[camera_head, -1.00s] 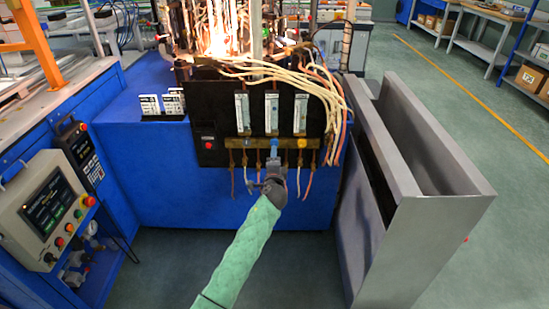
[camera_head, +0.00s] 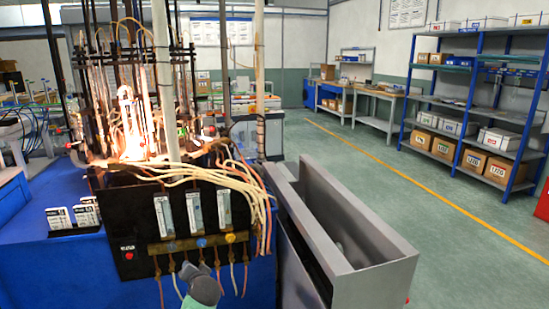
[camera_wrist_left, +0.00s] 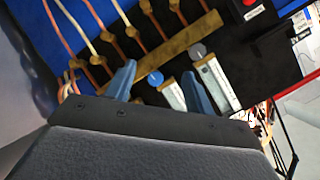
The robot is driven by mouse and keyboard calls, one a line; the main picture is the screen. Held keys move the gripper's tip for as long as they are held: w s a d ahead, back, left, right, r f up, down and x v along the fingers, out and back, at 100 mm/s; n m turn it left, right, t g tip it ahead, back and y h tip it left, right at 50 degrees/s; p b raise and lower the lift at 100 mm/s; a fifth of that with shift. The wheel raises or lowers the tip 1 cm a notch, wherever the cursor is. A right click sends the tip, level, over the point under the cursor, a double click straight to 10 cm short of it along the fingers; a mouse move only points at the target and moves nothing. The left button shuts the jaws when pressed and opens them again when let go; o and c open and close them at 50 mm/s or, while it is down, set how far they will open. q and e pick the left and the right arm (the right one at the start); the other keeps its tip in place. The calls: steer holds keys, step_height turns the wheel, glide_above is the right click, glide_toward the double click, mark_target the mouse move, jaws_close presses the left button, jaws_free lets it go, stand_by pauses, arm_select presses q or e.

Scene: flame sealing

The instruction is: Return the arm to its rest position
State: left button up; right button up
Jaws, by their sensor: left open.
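My left gripper (camera_head: 188,268) is at the bottom of the head view, just below the brass bar (camera_head: 168,247) of the black panel (camera_head: 135,222). In the left wrist view its two blue fingers (camera_wrist_left: 160,88) are spread apart, with nothing held. A blue knob (camera_wrist_left: 155,78) shows between the fingers; I cannot tell the exact gap to it. The same blue knob (camera_head: 201,243) sits on the bar in the head view, with a yellow knob (camera_head: 230,238) to its right. My right gripper is not in view.
Pale hoses (camera_head: 225,168) curve over the panel's right side, and thin tubes hang below the bar near my gripper. Flames (camera_head: 132,140) burn above the panel. A grey metal bin (camera_head: 375,268) stands to the right. Open floor (camera_head: 400,190) lies beyond it.

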arm_select(q)
steer(key=s+d+f+n+g+h+p, duration=0.15)
steer(key=s+d, duration=0.25)
steer(key=s, duration=0.7)
steer(key=s+d+g+h+p, duration=0.1)
steer(key=s+d+g+h, duration=0.25)
steer(key=s, duration=0.65)
steer(key=s+d+f+n+g+h+p, duration=0.15)
steer(key=s+d, duration=0.25)
steer(key=s, duration=0.7)
steer(key=s+d+f+g+h+p, duration=0.1)
steer(key=s+f+g+p, duration=0.2)
steer(key=s, duration=1.5)
step_height(320, 180, down, 2)
steer(key=shift+s+f+m, duration=0.1)
steer(key=shift+s+m, duration=0.2)
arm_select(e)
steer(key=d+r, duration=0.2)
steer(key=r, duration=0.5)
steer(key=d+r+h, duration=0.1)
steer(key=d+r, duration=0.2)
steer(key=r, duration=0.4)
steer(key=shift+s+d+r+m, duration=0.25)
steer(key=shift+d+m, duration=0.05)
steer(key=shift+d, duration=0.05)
